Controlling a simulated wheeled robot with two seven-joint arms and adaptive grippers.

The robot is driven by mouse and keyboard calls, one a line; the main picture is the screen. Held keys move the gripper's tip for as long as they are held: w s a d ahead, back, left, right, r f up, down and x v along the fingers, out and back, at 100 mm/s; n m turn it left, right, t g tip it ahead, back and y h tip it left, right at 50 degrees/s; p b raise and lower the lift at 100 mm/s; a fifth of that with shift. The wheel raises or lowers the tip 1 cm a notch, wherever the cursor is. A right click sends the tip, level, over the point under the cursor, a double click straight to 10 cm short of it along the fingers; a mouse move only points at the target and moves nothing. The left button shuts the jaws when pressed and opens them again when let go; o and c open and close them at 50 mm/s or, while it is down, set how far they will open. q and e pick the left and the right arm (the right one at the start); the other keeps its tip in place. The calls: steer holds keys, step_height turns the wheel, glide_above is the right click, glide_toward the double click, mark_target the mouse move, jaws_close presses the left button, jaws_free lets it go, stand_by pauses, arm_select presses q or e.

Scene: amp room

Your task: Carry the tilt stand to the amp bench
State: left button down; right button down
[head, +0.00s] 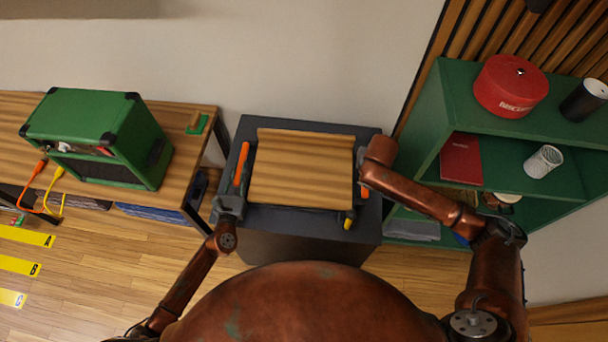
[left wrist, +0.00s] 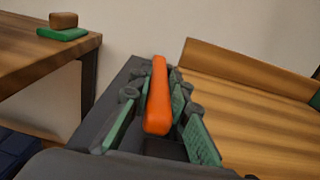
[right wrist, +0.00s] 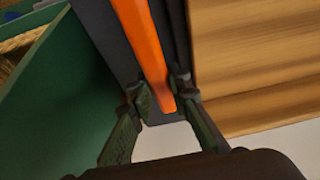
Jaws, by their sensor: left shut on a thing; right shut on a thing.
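The tilt stand (head: 302,170) has a wooden board with a raised back lip and an orange handle on each side. It rests on a dark cabinet (head: 365,231). My left gripper (head: 236,192) is shut on the left orange handle (head: 242,163), which lies between its fingers in the left wrist view (left wrist: 157,100). My right gripper (head: 364,182) is shut on the right orange handle, seen between its fingers in the right wrist view (right wrist: 145,48); my arm mostly hides that handle in the head view. The amp bench (head: 190,163) is wooden and stands to the left.
A green amp (head: 100,135) stands on the bench, with a small green-and-brown block (head: 196,124) near its right edge. Green shelves (head: 440,120) holding a red tin (head: 511,86) stand close on the right. Yellow strips (head: 20,266) mark the floor at left.

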stand_by(0.4)
